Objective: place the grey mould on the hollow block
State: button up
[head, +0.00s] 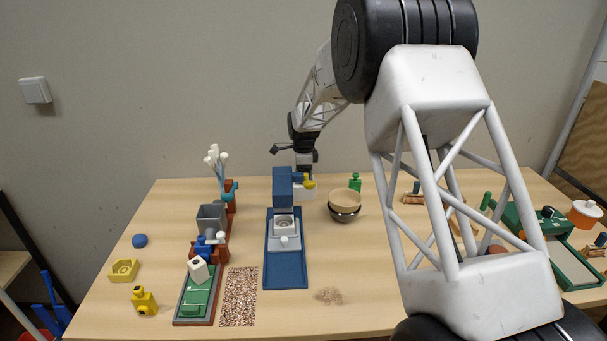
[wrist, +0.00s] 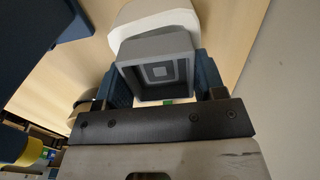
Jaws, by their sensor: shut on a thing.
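My gripper (wrist: 162,88) is shut on the grey mould (wrist: 157,48), a square piece with stepped inner squares, held between its blue finger pads. A white block with rounded corners (wrist: 150,20) lies just beyond the mould in the wrist view. I cannot tell whether the two touch, or whether this is the hollow block. In the head view my gripper (head: 304,177) is at the back of the table, partly behind the blue press (head: 283,186). A white piece (head: 305,193) shows below it there. The mould is not clearly seen in the head view.
A bowl stack (head: 343,205) and a green bottle (head: 355,183) stand right of my gripper. A tilted white cube (head: 198,270) sits over a green slab at the left. A yellow recessed block (head: 124,270) lies farther left. Bare table shows in front of the bowls.

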jog(key=shift+f, duration=0.1)
jog(key=o, duration=0.9)
jog(key=shift+o, duration=0.2)
notch_tip(320, 180, up, 12)
dwell(0.6)
jog(key=shift+r, duration=0.2)
